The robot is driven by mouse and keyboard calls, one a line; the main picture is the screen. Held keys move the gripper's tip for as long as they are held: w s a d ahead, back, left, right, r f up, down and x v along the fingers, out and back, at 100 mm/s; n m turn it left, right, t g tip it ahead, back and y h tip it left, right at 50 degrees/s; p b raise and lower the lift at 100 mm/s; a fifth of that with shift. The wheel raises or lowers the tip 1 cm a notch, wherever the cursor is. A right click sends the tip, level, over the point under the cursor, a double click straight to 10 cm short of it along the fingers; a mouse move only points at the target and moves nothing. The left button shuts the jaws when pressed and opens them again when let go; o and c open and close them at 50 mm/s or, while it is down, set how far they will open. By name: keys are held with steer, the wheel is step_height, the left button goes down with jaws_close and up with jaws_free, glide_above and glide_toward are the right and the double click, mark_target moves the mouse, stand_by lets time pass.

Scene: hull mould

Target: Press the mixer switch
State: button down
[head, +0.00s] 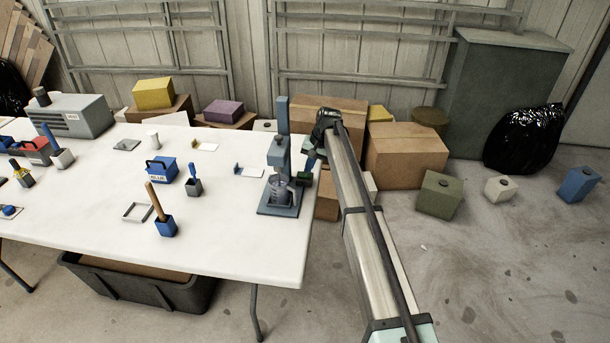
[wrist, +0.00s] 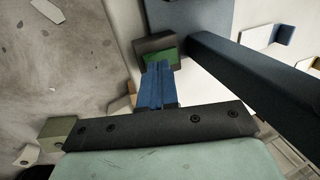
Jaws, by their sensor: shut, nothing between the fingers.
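The mixer (head: 282,140) stands at the right end of the white table, with a grey-blue column, a head and a clear jug (head: 280,188) on its base. Its switch is a dark box with a green face (head: 304,178) on the mixer's right side; it also shows in the wrist view (wrist: 162,54). My gripper (head: 310,166) is shut and empty, its blue fingers just above the switch in the head view. In the wrist view the fingertips (wrist: 158,66) overlap the lower edge of the green face. I cannot tell whether they touch it.
The mixer's dark column (wrist: 250,75) runs close beside my fingers. Blue pots (head: 165,226), a blue caddy (head: 161,170) and a small square frame (head: 137,212) sit further left on the table (head: 230,245). Cardboard boxes (head: 405,155) stand on the floor behind.

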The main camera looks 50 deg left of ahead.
steer(key=shift+f, duration=0.65)
stand_by(0.3)
steer(key=shift+r, duration=0.1)
steer(key=w+d+v, duration=0.1)
steer(key=v, duration=0.9)
steer(key=shift+w+d+f, duration=0.2)
steer(key=shift+f, duration=0.2)
stand_by(0.4)
stand_by(0.5)
